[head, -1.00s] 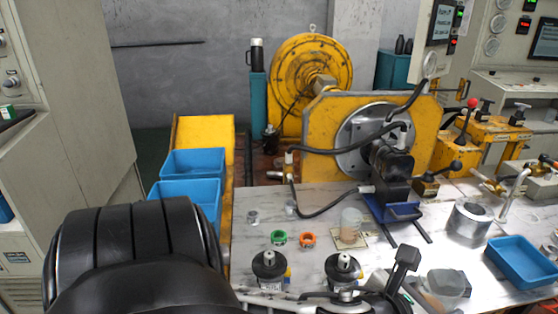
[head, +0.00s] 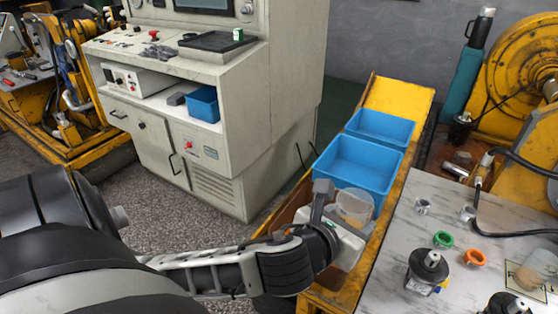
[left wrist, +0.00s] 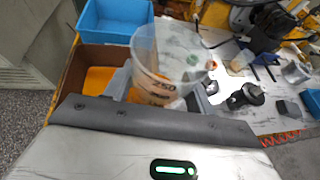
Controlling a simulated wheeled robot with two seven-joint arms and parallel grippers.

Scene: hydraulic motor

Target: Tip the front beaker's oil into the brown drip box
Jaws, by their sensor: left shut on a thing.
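My left gripper (head: 336,208) is shut on a clear beaker (head: 356,204), holding it above the yellow bench to the left of the marble table. In the left wrist view the beaker (left wrist: 157,58) stands between the grey fingers (left wrist: 160,95), with printed markings on its wall. An amber tone shows low through it; I cannot tell whether this is oil or the background. The brown drip box (head: 284,222) lies beneath and beside the gripper, partly hidden. In the left wrist view the box (left wrist: 98,53) is left of and below the beaker. My right gripper is out of view.
Two blue bins (head: 357,168) sit just behind the held beaker. Another beaker (head: 530,276) stands on the marble table (head: 400,240), near green and orange rings (head: 474,258) and black-topped parts (head: 427,268). A grey cabinet (head: 240,130) stands to the left.

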